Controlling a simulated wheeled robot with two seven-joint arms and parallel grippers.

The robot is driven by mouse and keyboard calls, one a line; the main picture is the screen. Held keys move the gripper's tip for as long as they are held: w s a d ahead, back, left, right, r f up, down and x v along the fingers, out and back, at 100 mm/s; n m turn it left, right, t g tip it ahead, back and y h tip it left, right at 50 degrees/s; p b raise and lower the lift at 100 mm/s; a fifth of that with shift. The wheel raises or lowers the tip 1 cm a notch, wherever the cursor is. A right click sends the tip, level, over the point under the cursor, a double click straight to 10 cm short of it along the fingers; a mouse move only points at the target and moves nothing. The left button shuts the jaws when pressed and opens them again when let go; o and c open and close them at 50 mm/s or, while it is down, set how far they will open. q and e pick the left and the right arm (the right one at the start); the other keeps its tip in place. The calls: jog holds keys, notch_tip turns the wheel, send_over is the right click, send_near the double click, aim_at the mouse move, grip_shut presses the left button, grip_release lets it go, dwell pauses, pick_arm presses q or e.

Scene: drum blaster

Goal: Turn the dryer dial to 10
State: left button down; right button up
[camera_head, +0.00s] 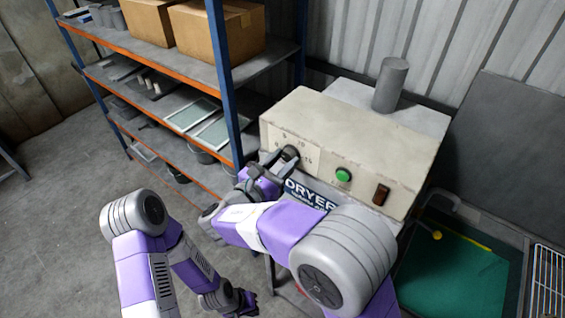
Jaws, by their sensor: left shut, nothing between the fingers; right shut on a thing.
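The dryer (385,160) is a beige box with a printed dial scale on the left of its front panel. Small numbers, among them what looks like 10 at the top, show around the dial. The dark round dial (291,152) is partly hidden by my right gripper (279,160), which is shut on it. I cannot tell which number the dial points to. My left gripper (246,302) is shut and empty, low in the view, well below the dryer and away from the dial.
A green button (343,175) and a dark rocker switch (381,194) sit right of the dial. A blue and orange shelf (228,95) with boxes and trays stands close on the left. A green-bottomed tub (455,275) is at lower right. Floor at left is clear.

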jog(key=shift+f+m+b, duration=0.15)
jog(key=shift+m+b, duration=0.45)
jog(key=shift+b, duration=0.05)
jog(key=m+b, duration=0.9)
jog(key=b, duration=0.1)
jog(key=shift+a, duration=0.1)
jog(key=m+b, duration=0.9)
jog(key=b, duration=0.1)
jog(key=shift+r+m+b, duration=0.15)
jog(key=shift+m+b, duration=0.75)
jog(key=shift+m, duration=0.1)
jog(key=shift+r+m+b, duration=0.1)
jog(key=shift+m+b, duration=0.75)
jog(key=shift+m, duration=0.15)
jog(key=o, duration=1)
jog(key=shift+o, duration=0.2)
